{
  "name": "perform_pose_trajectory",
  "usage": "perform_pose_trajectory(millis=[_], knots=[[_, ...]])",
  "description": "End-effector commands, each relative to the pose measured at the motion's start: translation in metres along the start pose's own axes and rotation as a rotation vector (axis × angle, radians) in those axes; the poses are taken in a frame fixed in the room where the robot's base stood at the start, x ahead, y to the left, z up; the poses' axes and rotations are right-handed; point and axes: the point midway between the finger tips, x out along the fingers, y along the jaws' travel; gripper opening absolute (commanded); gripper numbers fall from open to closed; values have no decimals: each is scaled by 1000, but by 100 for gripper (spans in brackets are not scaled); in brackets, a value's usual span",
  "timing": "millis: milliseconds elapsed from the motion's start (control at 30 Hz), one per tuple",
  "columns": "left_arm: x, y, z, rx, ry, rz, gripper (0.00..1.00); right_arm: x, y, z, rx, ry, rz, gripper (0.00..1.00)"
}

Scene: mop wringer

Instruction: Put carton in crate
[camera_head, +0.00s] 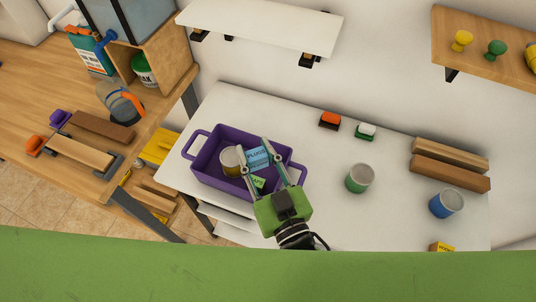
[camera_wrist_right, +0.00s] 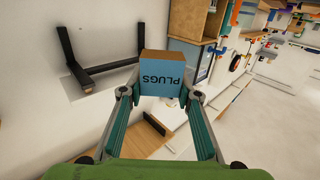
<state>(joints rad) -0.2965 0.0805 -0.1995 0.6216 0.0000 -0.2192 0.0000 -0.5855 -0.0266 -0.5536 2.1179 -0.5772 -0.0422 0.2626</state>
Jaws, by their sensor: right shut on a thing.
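A blue carton labelled PLUGS (camera_head: 258,158) is held between the fingertips of my right gripper (camera_head: 254,150), which is shut on it. In the head view the carton appears over the inside of the purple crate (camera_head: 205,175); the exact height above its floor is hard to tell. In the right wrist view the blue carton (camera_wrist_right: 161,85) sits between the two fingertips of the right gripper (camera_wrist_right: 160,93). My left gripper is not in view.
The crate stands at the left end of a white table (camera_head: 310,190). A white shelf (camera_head: 260,25) hangs above.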

Motion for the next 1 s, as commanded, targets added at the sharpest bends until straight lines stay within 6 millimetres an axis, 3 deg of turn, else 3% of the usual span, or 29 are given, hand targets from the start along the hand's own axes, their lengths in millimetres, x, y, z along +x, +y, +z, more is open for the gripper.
perform_pose_trajectory(millis=[133, 200, 400, 633, 900, 1000], knots=[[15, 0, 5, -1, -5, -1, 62, 23, 32, 20, -8, 4, -1, 9], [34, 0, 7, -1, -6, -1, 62, 29, 40, 42, -6, 0, 0, 9], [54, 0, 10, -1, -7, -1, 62, 42, 59, 64, -1, 1, 0, 9], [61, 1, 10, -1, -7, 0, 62, 47, 66, 73, 0, 0, 1, 9], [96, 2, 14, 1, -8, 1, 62, 49, 70, 106, 0, -1, 1, 9], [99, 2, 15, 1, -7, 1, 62, 49, 69, 108, 1, -1, 0, 9]])
